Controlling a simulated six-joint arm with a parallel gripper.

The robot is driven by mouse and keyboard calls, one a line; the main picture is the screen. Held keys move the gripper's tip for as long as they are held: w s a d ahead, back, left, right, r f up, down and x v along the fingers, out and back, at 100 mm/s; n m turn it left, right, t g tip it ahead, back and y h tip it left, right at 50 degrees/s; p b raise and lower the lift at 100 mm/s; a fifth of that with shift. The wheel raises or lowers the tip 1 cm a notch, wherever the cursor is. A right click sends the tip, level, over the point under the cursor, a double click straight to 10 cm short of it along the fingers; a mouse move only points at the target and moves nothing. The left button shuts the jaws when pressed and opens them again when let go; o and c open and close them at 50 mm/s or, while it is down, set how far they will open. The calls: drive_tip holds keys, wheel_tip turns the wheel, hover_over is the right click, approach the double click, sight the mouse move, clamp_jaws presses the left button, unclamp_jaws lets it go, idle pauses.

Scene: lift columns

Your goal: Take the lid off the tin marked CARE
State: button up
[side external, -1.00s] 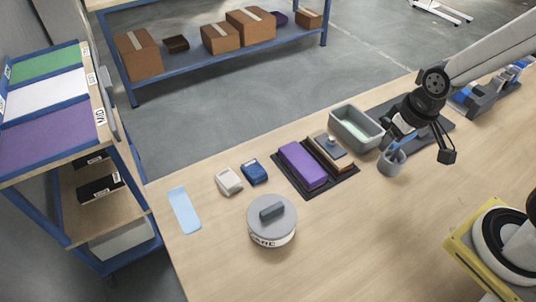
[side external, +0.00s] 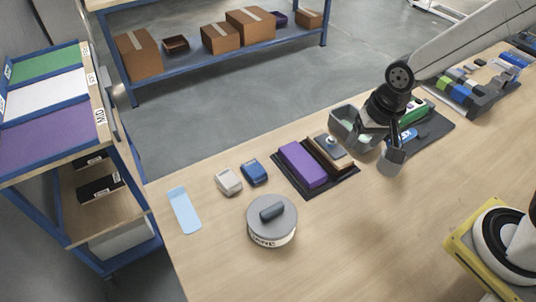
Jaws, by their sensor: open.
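The tin (side external: 271,236) is a round white can whose label reads CARE, partly cut off at the lower edge. It stands on the table in the front middle. Its grey lid (side external: 287,213) with a dark grey block handle (side external: 272,210) sits on top. My gripper (side external: 378,146) is open and well to the right of the tin, over the area between a grey bin and a grey cup. Its fingers point down, and the arm partly hides the bin and the cup.
A dark tray (side external: 345,183) holds a purple block (side external: 303,165) and a brown block. The grey bin (side external: 343,118) and grey cup (side external: 389,168) stand right of it. White and blue boxes (side external: 254,172) and a light blue strip (side external: 184,210) lie left. The front table is clear.

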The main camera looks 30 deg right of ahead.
drive_tip(key=w+a+m+g, duration=0.1)
drive_tip(key=w+a+m, duration=0.1)
drive_tip(key=a+m, duration=0.7)
drive_tip(key=m+g, duration=0.1)
drive_tip(key=m, duration=0.3)
hover_over(272, 208)
drive_tip(key=shift+s+d+f+y, duration=0.1)
drive_tip(key=shift+d+f+y, duration=0.25)
drive_tip(key=shift+f, duration=0.3)
drive_tip(key=shift+f, duration=0.1)
drive_tip(key=shift+a+f, duration=0.2)
drive_tip(key=shift+f, duration=1)
drive_tip(key=shift+a+f, duration=0.1)
drive_tip(key=shift+f, duration=2.5)
